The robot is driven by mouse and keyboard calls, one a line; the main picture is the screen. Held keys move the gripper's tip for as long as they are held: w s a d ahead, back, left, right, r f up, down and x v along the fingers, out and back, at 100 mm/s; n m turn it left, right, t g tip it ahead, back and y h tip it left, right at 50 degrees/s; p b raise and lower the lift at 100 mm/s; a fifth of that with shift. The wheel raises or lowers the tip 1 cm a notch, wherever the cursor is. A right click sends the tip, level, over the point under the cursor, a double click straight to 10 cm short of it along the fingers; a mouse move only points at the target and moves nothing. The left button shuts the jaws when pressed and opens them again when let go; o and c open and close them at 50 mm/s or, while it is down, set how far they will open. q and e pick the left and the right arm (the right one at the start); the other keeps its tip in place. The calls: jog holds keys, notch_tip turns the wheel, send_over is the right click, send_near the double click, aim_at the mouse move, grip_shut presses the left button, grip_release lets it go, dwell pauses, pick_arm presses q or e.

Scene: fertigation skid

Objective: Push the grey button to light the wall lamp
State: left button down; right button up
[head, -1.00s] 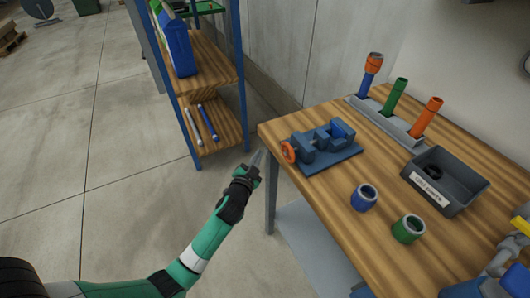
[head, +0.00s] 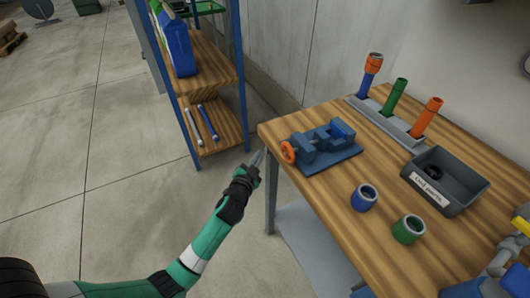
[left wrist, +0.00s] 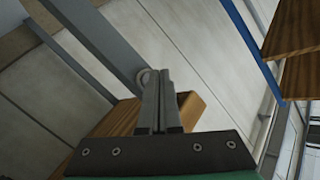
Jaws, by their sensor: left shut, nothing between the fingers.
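I cannot make out a grey button or a wall lamp in either view. My left gripper (head: 258,158) is shut and empty, held in the air just off the left corner of the wooden workbench (head: 330,215). In the left wrist view its two fingers (left wrist: 158,100) lie together.
On the bench are a blue vise (head: 322,148), blue and green collars (head: 364,198), a dark parts bin (head: 445,182) and a rack (head: 385,120) of coloured tubes. A blue-framed shelf (head: 212,75) stands behind the gripper.

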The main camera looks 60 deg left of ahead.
dwell(0.4)
pick_arm(q)
jog(key=shift+w+b, duration=0.35)
jog(key=shift+w, duration=0.1)
jog(key=shift+s, duration=0.1)
jog(key=shift+s+p, duration=0.3)
jog(key=shift+s, duration=0.05)
jog(key=s+p, duration=0.2)
jog(key=s, duration=0.1)
jog(key=s+p, duration=0.1)
jog(key=s, duration=0.2)
jog(key=shift+a+p, duration=0.2)
jog(key=shift+p, duration=0.15)
